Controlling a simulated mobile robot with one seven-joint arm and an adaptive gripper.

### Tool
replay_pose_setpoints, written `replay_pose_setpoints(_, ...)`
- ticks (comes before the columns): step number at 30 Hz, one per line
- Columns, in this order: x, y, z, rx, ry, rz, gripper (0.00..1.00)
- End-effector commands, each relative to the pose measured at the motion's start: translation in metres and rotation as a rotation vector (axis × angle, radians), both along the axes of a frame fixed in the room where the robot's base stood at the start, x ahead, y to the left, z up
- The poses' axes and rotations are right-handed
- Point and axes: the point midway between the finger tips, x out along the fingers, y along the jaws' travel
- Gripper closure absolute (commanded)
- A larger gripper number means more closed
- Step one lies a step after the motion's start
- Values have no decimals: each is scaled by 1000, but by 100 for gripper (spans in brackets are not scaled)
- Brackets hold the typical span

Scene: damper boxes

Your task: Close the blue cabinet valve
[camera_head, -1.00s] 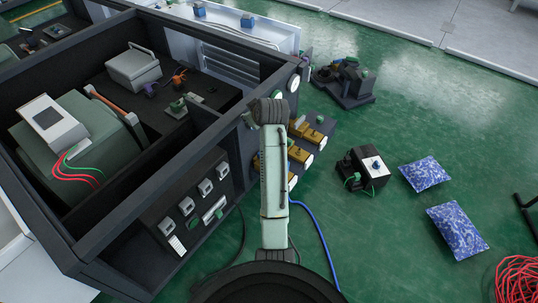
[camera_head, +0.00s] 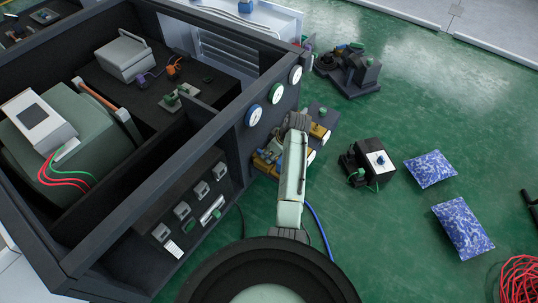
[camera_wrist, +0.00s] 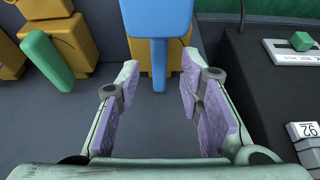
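In the wrist view a blue valve handle (camera_wrist: 158,18) stands at the top centre, with a narrower blue part below it. A yellow valve body (camera_wrist: 146,55) shows behind it. My gripper (camera_wrist: 159,68) is open, its two purple-padded fingers apart to the left and right of the lower blue part. I see no grip on it, and whether a finger touches it I cannot tell. In the head view yellow valves (camera_head: 268,162) sit by the cabinet's (camera_head: 190,135) right side. My arm hides the gripper and the blue handle there.
A green handle (camera_wrist: 48,60) and more yellow bodies stand left of the gripper in the wrist view. A dark panel with a green knob (camera_wrist: 301,41) is close on the right. A black box (camera_head: 371,161) and blue bags (camera_head: 430,168) lie on the green floor.

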Motion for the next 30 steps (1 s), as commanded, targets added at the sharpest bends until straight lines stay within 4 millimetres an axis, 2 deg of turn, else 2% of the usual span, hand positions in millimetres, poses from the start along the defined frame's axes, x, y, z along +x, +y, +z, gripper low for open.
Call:
replay_pose_setpoints(1,2,3,-9,0,1,0,66)
replay_pose_setpoints(6,6,8,-24,0,1,0,66)
replay_pose_setpoints(17,7,9,-28,-1,-1,-1,66)
replay_pose_setpoints(30,7,9,-28,-1,-1,-1,95)
